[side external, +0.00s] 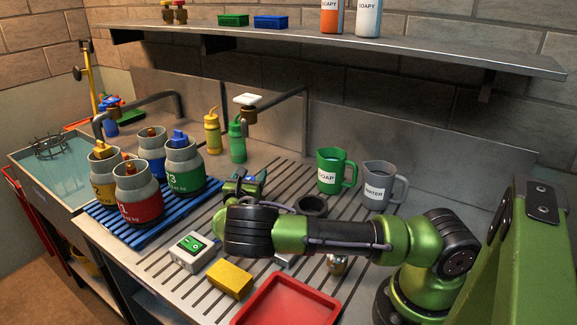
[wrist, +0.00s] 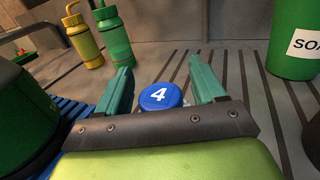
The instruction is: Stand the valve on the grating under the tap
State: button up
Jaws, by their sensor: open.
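In the wrist view a round blue cap marked 4 (wrist: 160,96) shows between the fingers of my gripper (wrist: 162,88). It looks like the top of a valve; its body is mostly hidden by my gripper. The fingers are apart, one on each side, and I cannot tell whether they touch it. A tap with a white handle (side external: 248,100) reaches out from the back wall. A small brass fitting (side external: 337,264) shows partly behind my arm.
Several canisters stand on a blue rack (side external: 130,232) at the left. Yellow (side external: 212,131) and green bottles (side external: 237,140) stand behind. A green SOAP mug (side external: 330,170) and grey WATER jug (side external: 378,185) are right. A scale (side external: 192,252), yellow sponge (side external: 229,280) and red tray (side external: 287,302) are in front.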

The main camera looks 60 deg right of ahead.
jog(key=shift+a+r, duration=0.15)
jog(key=shift+r, duration=0.05)
jog(key=v, duration=1.1)
jog(key=shift+a, duration=0.15)
jog(key=shift+s, duration=0.25)
jog(key=s+d+m+g+y, duration=0.1)
jog(key=m, duration=0.1)
jog(key=s+d+m+g+y, duration=0.1)
jog(key=s+m+g, duration=0.1)
jog(key=s+d+m+g+y, duration=0.1)
jog(key=s+m+g, duration=0.1)
jog(key=s+m+y, duration=0.2)
jog(key=s+r+m+g+y, duration=0.1)
jog(key=s+m+y, duration=0.1)
jog(key=s+a+m+g+y, duration=0.1)
jog(key=s+m, duration=0.1)
jog(key=m, duration=0.1)
jog(key=shift+r+y, duration=0.4)
jog(key=s+a+r+m+t+y, duration=0.3)
jog(key=s+a+r+m+y, duration=0.1)
jog(key=r, duration=0.4)
jog(key=s+a+r+m+t+y, duration=0.4)
jog(key=s+a+r+m+y, duration=0.1)
jog(key=s+r+m, duration=0.4)
jog(key=shift+s+r+y, duration=0.15)
jog(key=shift+s+y, duration=0.05)
jog(key=shift+y, duration=0.2)
jog(key=shift+a, duration=0.1)
